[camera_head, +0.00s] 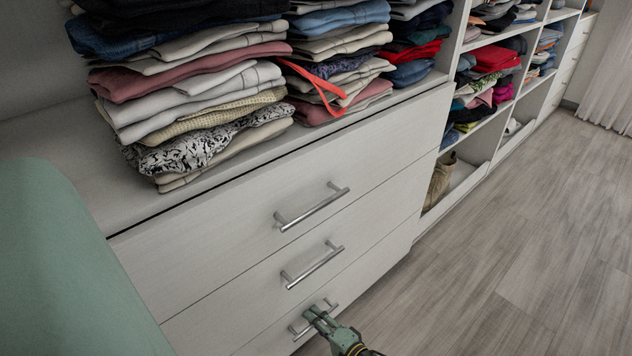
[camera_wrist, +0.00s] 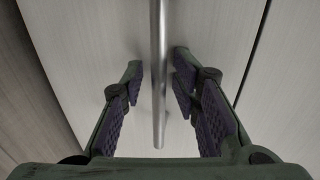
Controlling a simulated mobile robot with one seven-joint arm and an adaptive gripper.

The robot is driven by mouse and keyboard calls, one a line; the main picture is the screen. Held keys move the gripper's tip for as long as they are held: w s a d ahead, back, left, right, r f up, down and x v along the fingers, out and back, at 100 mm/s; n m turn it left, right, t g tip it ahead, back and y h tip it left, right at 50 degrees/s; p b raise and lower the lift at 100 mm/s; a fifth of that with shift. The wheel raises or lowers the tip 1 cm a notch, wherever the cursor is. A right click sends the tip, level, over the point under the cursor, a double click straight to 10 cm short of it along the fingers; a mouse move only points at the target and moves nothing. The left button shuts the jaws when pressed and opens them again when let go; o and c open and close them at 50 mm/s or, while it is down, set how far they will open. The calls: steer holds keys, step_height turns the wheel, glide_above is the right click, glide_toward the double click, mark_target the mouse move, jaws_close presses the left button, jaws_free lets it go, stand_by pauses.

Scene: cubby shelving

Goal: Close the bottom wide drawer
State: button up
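The bottom wide drawer (camera_head: 283,335) is the lowest of three pale wood-grain drawer fronts in the head view. It looks about level with the front above it, but I cannot tell whether it stands slightly out. Its silver bar handle (camera_head: 297,331) is partly hidden by my gripper (camera_head: 313,314). In the wrist view the handle (camera_wrist: 159,80) runs upright between the two fingers of my gripper (camera_wrist: 158,68). The fingers are open, with a gap on each side of the bar. The drawer front (camera_wrist: 90,45) lies behind them.
The middle drawer handle (camera_head: 313,265) and top drawer handle (camera_head: 312,206) stick out above. Folded clothes (camera_head: 200,100) are stacked on the unit's top. Open cubbies (camera_head: 485,85) continue to the right. The wood floor (camera_head: 500,260) at right is clear.

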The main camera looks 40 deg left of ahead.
steer(key=shift+s, duration=0.1)
steer(key=w+v, duration=0.1)
steer(key=v, duration=1.1)
steer(key=shift+s, duration=0.35)
steer(key=shift+r, duration=0.1)
